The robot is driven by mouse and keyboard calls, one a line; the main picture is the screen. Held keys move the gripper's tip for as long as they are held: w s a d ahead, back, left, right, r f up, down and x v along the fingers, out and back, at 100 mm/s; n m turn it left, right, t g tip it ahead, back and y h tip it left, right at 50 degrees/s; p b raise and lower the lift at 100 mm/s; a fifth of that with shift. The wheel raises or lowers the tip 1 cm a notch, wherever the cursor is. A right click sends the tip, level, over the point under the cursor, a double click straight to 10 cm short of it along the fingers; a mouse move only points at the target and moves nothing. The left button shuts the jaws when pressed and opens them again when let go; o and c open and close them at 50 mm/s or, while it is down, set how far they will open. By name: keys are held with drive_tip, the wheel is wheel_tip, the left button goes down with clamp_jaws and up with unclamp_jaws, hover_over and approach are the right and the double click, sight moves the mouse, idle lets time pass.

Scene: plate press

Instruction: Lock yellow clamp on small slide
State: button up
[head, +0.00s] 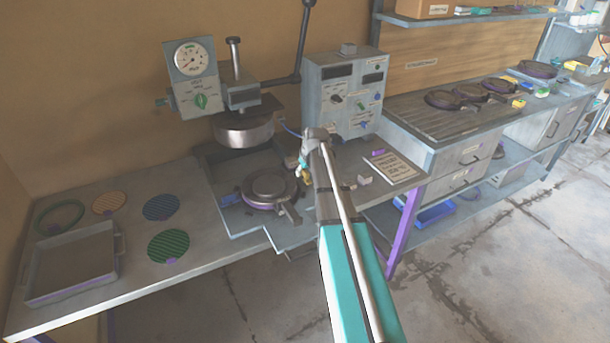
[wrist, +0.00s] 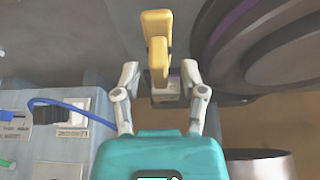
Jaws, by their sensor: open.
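The yellow clamp (wrist: 156,32) shows in the wrist view, with its upright handle ahead of my gripper and a small pale block under its near end. My gripper (wrist: 160,74) is open. Its two fingers stand on either side of the clamp's near end, with gaps visible on both sides. In the head view my gripper (head: 304,164) is beside the press, and a bit of yellow (head: 306,184) shows just below it. The round plate with a purple rim (head: 268,190) lies on the grey slide (head: 243,222) left of my gripper. Whether the clamp is locked cannot be told.
The press head (head: 243,133) hangs above the slide. A control box (head: 345,90) stands behind my gripper, with a blue cable (wrist: 55,103) near it. Several discs and a grey tray (head: 72,265) lie at the left. A paper sign (head: 393,167) lies at the right.

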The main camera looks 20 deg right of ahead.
drive_tip(key=shift+f, duration=0.1)
idle(0.3)
clamp_jaws()
drive_tip(key=shift+m, duration=0.5)
drive_tip(key=m+h, duration=0.1)
drive_tip(key=m, duration=0.2)
drive_tip(key=shift+h, duration=0.4)
drive_tip(key=m+g+h, duration=0.1)
drive_tip(key=m, duration=0.3)
drive_tip(key=shift+w+m, duration=0.1)
drive_tip(key=shift+m, duration=0.2)
drive_tip(key=m+g, duration=0.1)
drive_tip(key=m, duration=0.1)
drive_tip(key=m+h, duration=0.1)
drive_tip(key=m, duration=0.2)
drive_tip(key=shift+g+h, duration=0.3)
drive_tip(key=shift+g, duration=0.1)
drive_tip(key=shift+m+g, duration=0.7)
drive_tip(key=shift+m, duration=1.5)
